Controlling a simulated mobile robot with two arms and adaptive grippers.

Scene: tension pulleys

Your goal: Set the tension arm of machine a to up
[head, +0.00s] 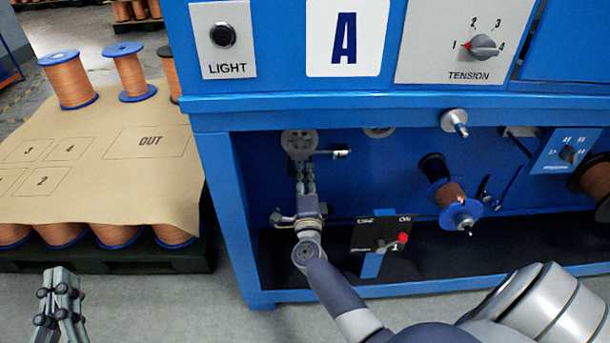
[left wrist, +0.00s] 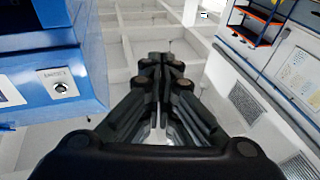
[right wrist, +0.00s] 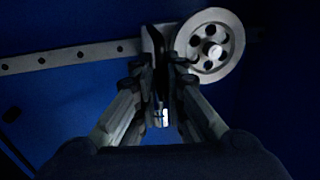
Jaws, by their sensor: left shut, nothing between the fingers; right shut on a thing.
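Machine a is the blue machine with the "A" label (head: 345,38) in the head view. My right gripper (head: 304,168) reaches into its open bay, just below a grey pulley wheel (head: 299,142). In the right wrist view, a grey bar with holes, which looks like the tension arm (right wrist: 82,56), runs left from beside the pulley wheel (right wrist: 210,46). My right gripper (right wrist: 160,65) is shut on the tension arm close to the wheel; its fingers hide the held part. My left gripper (head: 62,285) is shut and empty, away from the machine at lower left; it shows in the left wrist view (left wrist: 163,62).
The tension dial (head: 483,46) and light button (head: 223,35) are on the upper panel. A small panel with a red knob (head: 402,238) and a copper spool (head: 450,195) are right of my right gripper. A cardboard-topped pallet (head: 100,150) with spools stands left.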

